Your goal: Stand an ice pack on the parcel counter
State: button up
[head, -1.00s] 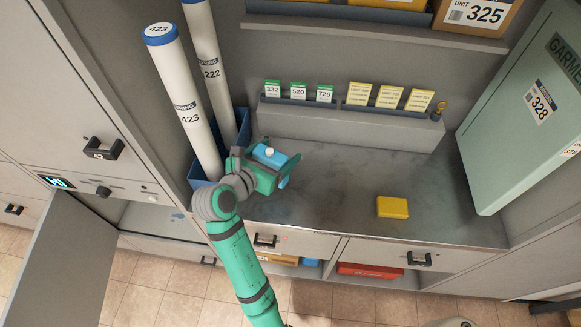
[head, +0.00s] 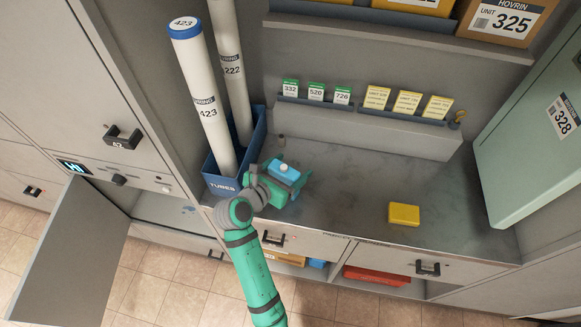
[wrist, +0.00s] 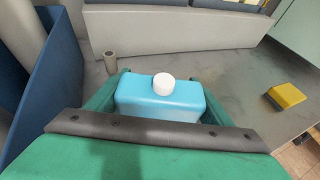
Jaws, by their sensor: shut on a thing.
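The ice pack (head: 284,172) is a light blue block with a white cap on top. It also shows in the wrist view (wrist: 160,101), upright with the cap up. My green gripper (head: 278,182) is shut on it, with a finger at each side. They are over the left part of the grey parcel counter (head: 345,185), near the blue tube bin. The lower part of the pack is hidden by my gripper, so I cannot tell whether it touches the counter.
A blue bin (head: 222,184) with two tall white tubes (head: 205,105) stands left. A small brown cylinder (wrist: 110,63) is behind the pack. A ledge with cards (head: 365,133) runs along the back. The middle counter is clear.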

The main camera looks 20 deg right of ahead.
jog(key=o, duration=1.3)
jog(key=shift+a+r, duration=0.15)
jog(key=v, duration=1.1)
jog(key=shift+s+a+r, duration=0.15)
jog(key=shift+s+a, duration=0.05)
jog(key=shift+a, duration=0.1)
